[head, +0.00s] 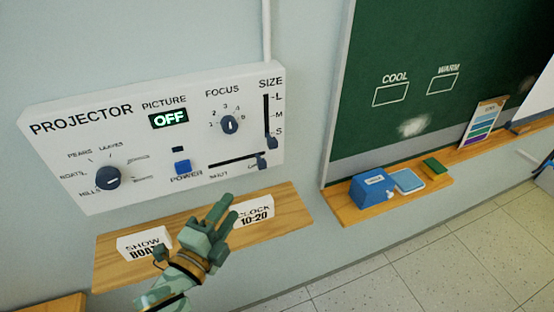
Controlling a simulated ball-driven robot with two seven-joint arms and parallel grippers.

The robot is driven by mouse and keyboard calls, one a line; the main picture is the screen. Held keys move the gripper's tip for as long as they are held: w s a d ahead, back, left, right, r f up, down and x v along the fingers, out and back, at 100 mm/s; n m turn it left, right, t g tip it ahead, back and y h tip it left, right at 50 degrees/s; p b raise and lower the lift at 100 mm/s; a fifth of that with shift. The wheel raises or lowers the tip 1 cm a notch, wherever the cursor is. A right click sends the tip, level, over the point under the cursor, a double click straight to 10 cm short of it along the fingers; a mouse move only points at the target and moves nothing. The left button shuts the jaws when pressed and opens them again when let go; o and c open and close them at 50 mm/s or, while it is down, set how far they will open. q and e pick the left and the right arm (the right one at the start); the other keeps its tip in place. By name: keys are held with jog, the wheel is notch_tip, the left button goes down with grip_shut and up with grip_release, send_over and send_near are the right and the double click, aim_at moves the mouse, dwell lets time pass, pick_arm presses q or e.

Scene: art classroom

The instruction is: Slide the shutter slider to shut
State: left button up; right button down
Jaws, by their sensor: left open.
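The white projector panel (70,150) is on the wall at the left. The shutter slider (262,162) is a dark knob at the right end of a horizontal slot low on the panel. The word at the slot's left end looks like SHUT; the right-end label is partly hidden by the knob. My left gripper (217,211), green and grey, is open and empty. In the picture it is below and left of the slider, apart from it, in front of the wooden shelf. My right gripper is not in view.
The size slider (271,141) sits just above, near S. A blue power button (183,166), focus knob (229,125) and picture knob (107,177) are left of it. The wooden shelf (285,208) holds a SHOW card (140,243) and a CLOCK card (255,209), partly covered by my gripper.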

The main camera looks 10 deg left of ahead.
aim_at(260, 167)
pick_arm(q)
jog(key=shift+m, duration=0.4)
jog(key=w+d, duration=0.1)
jog(key=w, duration=0.3)
jog(key=w+d+p, duration=0.1)
jog(key=w, duration=0.4)
jog(key=w+d+p, duration=0.1)
jog(key=w, duration=0.4)
jog(key=shift+w+f, duration=0.1)
jog(key=shift+w, duration=0.15)
jog(key=shift+w+f, duration=0.1)
jog(key=shift+w, duration=0.55)
jog(key=shift+s, duration=0.1)
grip_shut()
